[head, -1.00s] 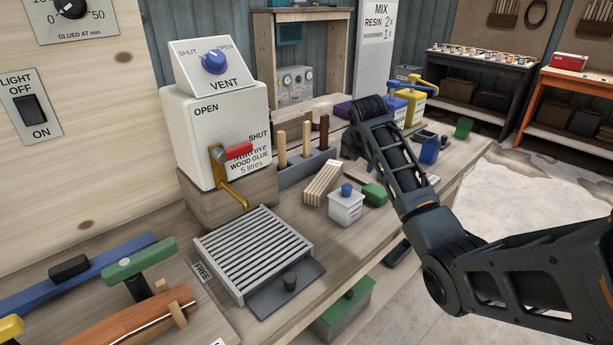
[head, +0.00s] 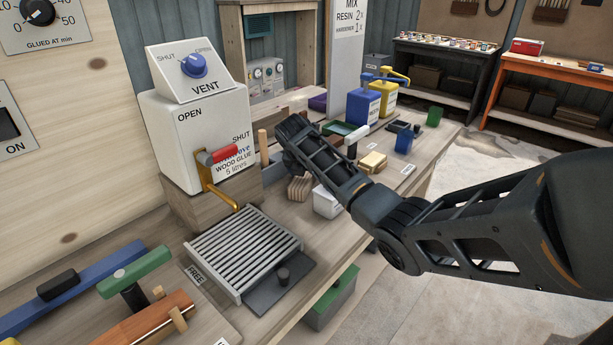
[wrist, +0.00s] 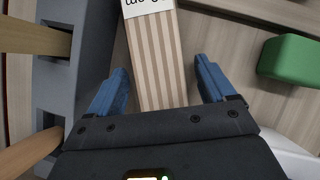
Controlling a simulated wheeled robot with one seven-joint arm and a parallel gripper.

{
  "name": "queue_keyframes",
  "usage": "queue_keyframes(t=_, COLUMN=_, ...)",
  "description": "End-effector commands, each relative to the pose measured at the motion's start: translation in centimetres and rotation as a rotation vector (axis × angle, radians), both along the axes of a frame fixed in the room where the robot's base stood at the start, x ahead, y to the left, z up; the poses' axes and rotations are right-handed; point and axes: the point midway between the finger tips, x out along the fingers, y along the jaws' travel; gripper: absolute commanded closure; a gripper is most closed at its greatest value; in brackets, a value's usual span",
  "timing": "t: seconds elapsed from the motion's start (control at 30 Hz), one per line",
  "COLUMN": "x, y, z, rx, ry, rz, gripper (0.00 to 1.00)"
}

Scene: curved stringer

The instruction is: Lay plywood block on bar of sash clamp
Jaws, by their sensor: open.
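The plywood block (wrist: 152,55), with striped layered edges, lies on the bench in the wrist view and carries a white label at its far end. My gripper (wrist: 160,90) is open, with one blue finger on each side of the block and gaps between. In the head view the block (head: 299,188) is partly behind my arm, and my gripper is hidden. At the lower left of the head view is a blue bar (head: 85,284) with a black block on it, which looks like the sash clamp.
A grey slotted rack (wrist: 55,75) with wooden handles stands left of the gripper. A green block (wrist: 292,60) lies right. A white box (head: 327,203) is partly behind my arm. The glue dispenser (head: 200,130) and slatted grate (head: 243,248) stand between the block and the blue bar.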

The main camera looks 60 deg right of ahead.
Motion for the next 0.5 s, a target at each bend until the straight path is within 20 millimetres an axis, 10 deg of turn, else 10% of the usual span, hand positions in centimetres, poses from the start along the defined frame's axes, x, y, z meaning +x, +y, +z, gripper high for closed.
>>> queue_keyframes(t=0.23, x=0.04, y=-0.1, z=-0.15, rx=-0.001, ry=-0.001, rz=0.0, gripper=0.17)
queue_keyframes(t=0.5, x=0.03, y=-0.1, z=-0.14, rx=-0.001, ry=-0.002, rz=0.0, gripper=0.42)
